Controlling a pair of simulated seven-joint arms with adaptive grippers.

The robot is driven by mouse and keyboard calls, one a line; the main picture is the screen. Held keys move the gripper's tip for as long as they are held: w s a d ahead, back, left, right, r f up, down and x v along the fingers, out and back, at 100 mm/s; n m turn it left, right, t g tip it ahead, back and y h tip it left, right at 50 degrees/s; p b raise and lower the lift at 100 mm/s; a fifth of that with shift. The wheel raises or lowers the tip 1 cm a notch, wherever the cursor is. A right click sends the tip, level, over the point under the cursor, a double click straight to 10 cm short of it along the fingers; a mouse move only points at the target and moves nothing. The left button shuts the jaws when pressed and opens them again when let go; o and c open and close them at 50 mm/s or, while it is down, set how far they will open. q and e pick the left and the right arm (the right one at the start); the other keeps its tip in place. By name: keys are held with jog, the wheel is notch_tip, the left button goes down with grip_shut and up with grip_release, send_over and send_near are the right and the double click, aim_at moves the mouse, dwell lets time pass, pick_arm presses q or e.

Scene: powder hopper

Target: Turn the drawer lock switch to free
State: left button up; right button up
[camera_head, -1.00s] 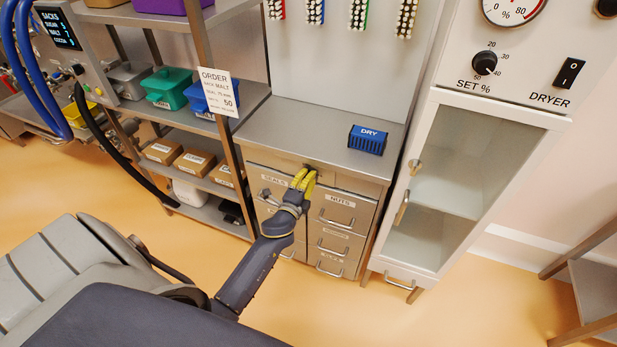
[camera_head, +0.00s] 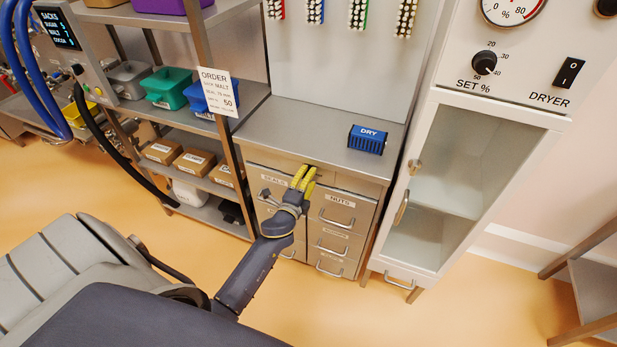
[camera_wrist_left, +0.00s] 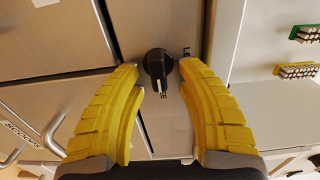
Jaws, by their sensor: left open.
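The drawer lock switch is a round black knob (camera_wrist_left: 157,65) on the cabinet front in the left wrist view. Its white pointer mark points down in that view, towards a partly hidden label ending in E. Another label (camera_wrist_left: 187,53), starting with L, is at its upper right. My left gripper (camera_wrist_left: 159,69) is open, with one yellow finger on each side of the knob; contact cannot be made out. In the head view my left gripper (camera_head: 305,177) is at the top of the drawer cabinet (camera_head: 332,181) and hides the knob. My right gripper is not in view.
Drawer handles (camera_head: 337,222) stick out below and beside the gripper. A blue DRY box (camera_head: 368,139) stands on the cabinet top. A shelf rack (camera_head: 237,165) is close on the left, and the glass-door dryer (camera_head: 465,180) on the right.

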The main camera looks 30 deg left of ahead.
pick_arm(q)
jog(key=s+d, duration=0.2)
jog(key=s, duration=0.9)
jog(key=shift+s, duration=0.4)
jog(key=shift+a, duration=0.1)
